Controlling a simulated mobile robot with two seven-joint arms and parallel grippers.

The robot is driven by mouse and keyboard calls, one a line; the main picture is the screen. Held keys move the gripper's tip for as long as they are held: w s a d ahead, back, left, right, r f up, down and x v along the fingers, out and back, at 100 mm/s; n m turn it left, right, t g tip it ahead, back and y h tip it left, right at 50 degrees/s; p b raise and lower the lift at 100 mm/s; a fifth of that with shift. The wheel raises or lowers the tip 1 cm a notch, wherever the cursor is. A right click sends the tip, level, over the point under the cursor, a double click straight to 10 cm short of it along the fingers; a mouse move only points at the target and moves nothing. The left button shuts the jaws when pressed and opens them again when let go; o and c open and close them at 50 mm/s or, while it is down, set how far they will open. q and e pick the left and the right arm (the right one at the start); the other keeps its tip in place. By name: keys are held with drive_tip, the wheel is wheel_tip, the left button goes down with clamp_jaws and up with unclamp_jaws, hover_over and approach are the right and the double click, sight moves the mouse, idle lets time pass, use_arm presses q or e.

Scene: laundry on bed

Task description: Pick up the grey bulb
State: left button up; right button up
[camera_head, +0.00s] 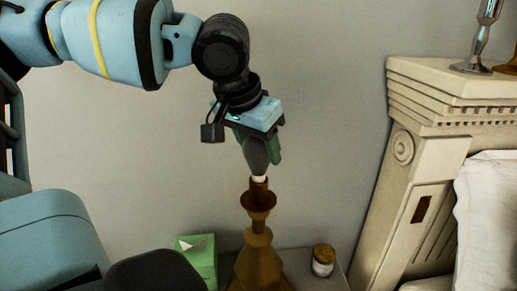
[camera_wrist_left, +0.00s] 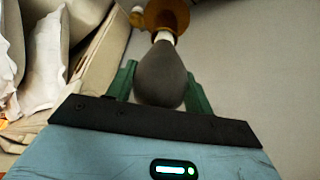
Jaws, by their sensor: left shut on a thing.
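The grey bulb (camera_head: 256,157) is a dark grey, pear-shaped bulb with a whitish neck. My left gripper (camera_head: 262,150) points down from above and its green fingers are shut on the bulb. The bulb's neck end points at the top of a brown lamp base (camera_head: 258,262); I cannot tell whether it sits in the socket or just above it. In the left wrist view the bulb (camera_wrist_left: 161,75) lies between the two green fingers, with the brown lamp top (camera_wrist_left: 167,14) beyond it. My right gripper is not in view.
The lamp stands on a nightstand (camera_head: 325,282) with a green tissue box (camera_head: 199,260) to its left and a small lidded jar (camera_head: 323,261) to its right. A carved cream bed frame (camera_head: 412,175) with a white pillow (camera_head: 488,205) is at right. A plain wall is behind.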

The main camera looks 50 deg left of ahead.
use_arm(q)
drive_tip(key=r, duration=0.3)
drive_tip(key=shift+s+d+r, duration=0.15)
drive_tip(key=shift+d+r, duration=0.1)
drive_tip(key=shift+r, duration=0.05)
drive_tip(key=s+d+r, duration=0.1)
drive_tip(key=s+d, duration=0.8)
drive_tip(key=d, duration=0.3)
drive_tip(key=shift+s, duration=0.35)
drive_tip(key=shift+r, duration=0.1)
